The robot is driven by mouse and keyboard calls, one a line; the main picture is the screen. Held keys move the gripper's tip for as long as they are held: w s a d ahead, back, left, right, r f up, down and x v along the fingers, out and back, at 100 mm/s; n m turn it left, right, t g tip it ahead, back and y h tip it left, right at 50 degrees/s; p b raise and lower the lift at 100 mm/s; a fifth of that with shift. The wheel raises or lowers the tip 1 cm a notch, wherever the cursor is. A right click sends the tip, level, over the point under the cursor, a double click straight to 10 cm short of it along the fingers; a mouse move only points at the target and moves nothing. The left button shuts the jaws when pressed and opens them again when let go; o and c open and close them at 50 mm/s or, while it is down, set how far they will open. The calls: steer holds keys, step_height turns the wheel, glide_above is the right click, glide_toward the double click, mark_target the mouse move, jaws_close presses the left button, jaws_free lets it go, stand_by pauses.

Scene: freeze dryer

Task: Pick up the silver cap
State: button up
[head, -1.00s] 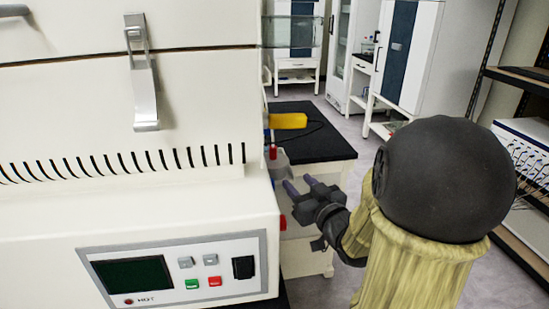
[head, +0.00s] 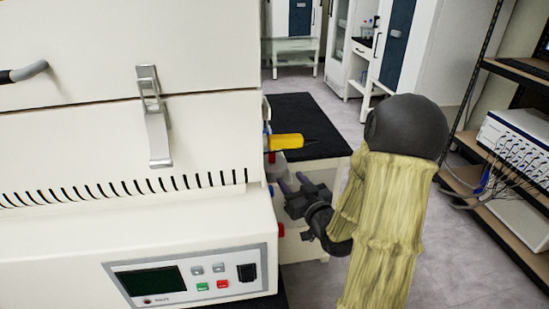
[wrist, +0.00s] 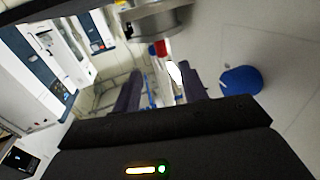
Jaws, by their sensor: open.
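A silver round metal part (wrist: 158,22), which looks like the silver cap, is at the top of the wrist view, beyond my fingertips. I cannot make it out for sure in the head view. My gripper (head: 292,181) is open beside the right side of the big white machine (head: 90,140). Its two dark fingers also show in the wrist view (wrist: 160,78), apart, with nothing held between them. The silver part is not touching the fingers as far as I can see.
A yellow object (head: 286,141) lies by a black bench top (head: 310,125) behind my gripper. A red part (wrist: 160,47) and a blue round object (wrist: 241,80) show in the wrist view. A shelf rack (head: 500,200) stands at the right. Grey floor (head: 440,240) is open.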

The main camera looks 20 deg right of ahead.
mark_target(274, 160)
steer(key=w, duration=0.5)
steer(key=w+p, duration=0.1)
steer(key=w, duration=0.1)
steer(key=shift+w+a, duration=0.3)
steer(key=shift+w, duration=0.05)
steer(key=shift+f, duration=0.1)
steer(key=shift+w+a+f+p, duration=0.15)
steer(key=shift+w+p, duration=0.25)
steer(key=shift+w, duration=2.25)
steer(key=shift+s, duration=0.1)
steer(key=shift+a, duration=0.1)
jaws_close()
